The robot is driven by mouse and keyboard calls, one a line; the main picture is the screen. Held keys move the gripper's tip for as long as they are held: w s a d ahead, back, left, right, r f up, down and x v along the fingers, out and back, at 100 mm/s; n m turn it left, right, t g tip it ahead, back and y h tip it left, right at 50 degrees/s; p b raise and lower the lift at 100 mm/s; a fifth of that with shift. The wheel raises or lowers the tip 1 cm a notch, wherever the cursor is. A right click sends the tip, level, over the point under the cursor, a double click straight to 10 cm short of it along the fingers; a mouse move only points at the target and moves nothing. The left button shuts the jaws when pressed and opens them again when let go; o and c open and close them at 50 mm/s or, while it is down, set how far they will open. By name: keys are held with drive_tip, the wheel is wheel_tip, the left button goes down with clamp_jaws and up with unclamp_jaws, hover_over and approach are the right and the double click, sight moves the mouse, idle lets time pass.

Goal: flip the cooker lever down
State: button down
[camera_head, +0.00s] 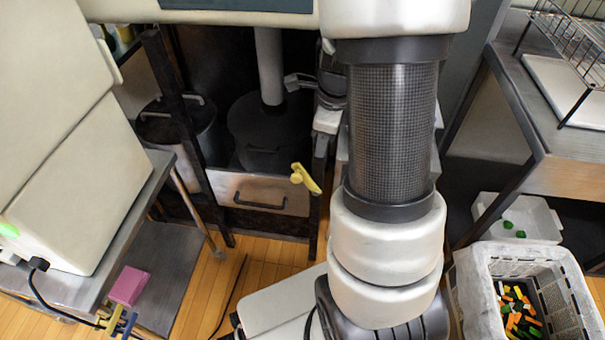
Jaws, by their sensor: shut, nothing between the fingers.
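A yellow lever-like handle (305,178) with a round knob end stands out in front of the dark frame, near the middle of the view. It slants down to the right. I cannot tell for sure that it is the cooker lever. My gripper (289,82) is above it in the picture, partly hidden behind my arm. Its grey fingers point left, toward a grey vertical pipe (269,65). The fingers look shut and empty, and apart from the yellow handle. Most of the gripper's body is dark and hard to make out.
A dark lidded pot (178,128) stands left of the pipe. A drawer front (256,199) with a dark handle is below. A steel table (130,215) bears a large white machine (75,185) at left. A grey crate (482,285) with colourful pieces is at lower right, beside a white bin (545,225).

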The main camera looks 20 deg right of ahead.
drive_tip(key=shift+w+r, duration=0.1)
drive_tip(key=shift+r, duration=0.05)
drive_tip(key=b, duration=0.5)
approach(304, 171)
drive_tip(key=s+f, duration=0.3)
drive_tip(key=s, duration=0.2)
drive_tip(key=w+a+f, duration=0.2)
drive_tip(key=shift+w, duration=0.3)
drive_tip(key=shift+a, duration=0.1)
